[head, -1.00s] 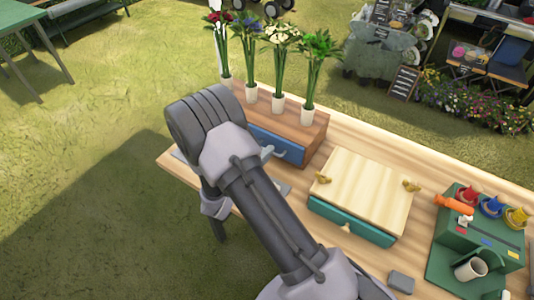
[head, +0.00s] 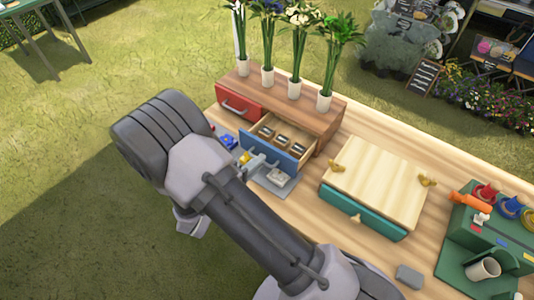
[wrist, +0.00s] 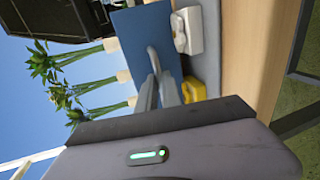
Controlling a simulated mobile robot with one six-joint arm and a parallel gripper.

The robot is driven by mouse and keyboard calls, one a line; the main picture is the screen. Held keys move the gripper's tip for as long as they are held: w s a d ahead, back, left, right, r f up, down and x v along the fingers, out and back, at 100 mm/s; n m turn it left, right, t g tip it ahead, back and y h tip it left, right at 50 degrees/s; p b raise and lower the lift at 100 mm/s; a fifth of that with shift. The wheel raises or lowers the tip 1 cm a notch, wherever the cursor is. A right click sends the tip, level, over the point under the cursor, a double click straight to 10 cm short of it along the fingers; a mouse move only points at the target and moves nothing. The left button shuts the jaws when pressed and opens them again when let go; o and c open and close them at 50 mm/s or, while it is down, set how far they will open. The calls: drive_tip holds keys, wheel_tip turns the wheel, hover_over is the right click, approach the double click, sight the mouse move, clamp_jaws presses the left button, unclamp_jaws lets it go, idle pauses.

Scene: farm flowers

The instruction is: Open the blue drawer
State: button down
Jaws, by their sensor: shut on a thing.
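The blue drawer (head: 285,161) stands pulled out from the right half of the wooden cabinet (head: 325,122) in the head view. Its inside shows divided compartments with several small dark-and-light items. In the wrist view the blue front (wrist: 132,28) fills the upper middle, with its grey handle (wrist: 153,60) standing out from it. My gripper (wrist: 160,88) is shut on the handle, with its fingers around the bar. In the head view my arm partly hides the grip and the drawer's left end.
A red drawer (head: 240,103) is shut at the cabinet's left. Several potted flowers (head: 295,88) stand on top. A grey mat (head: 282,189) lies below the blue drawer, with a white item (head: 276,175) there and a yellow item (head: 244,157) near. A green-drawer box (head: 375,190) stands to the right.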

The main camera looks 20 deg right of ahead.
drive_tip(key=shift+a, duration=0.1)
drive_tip(key=c, duration=1.5)
unclamp_jaws()
drive_tip(key=shift+c, duration=0.2)
drive_tip(key=shift+s, duration=0.1)
drive_tip(key=p+v, duration=0.4)
drive_tip(key=v, duration=1.3)
drive_tip(key=shift+a+r, duration=0.15)
drive_tip(key=shift+a, duration=0.05)
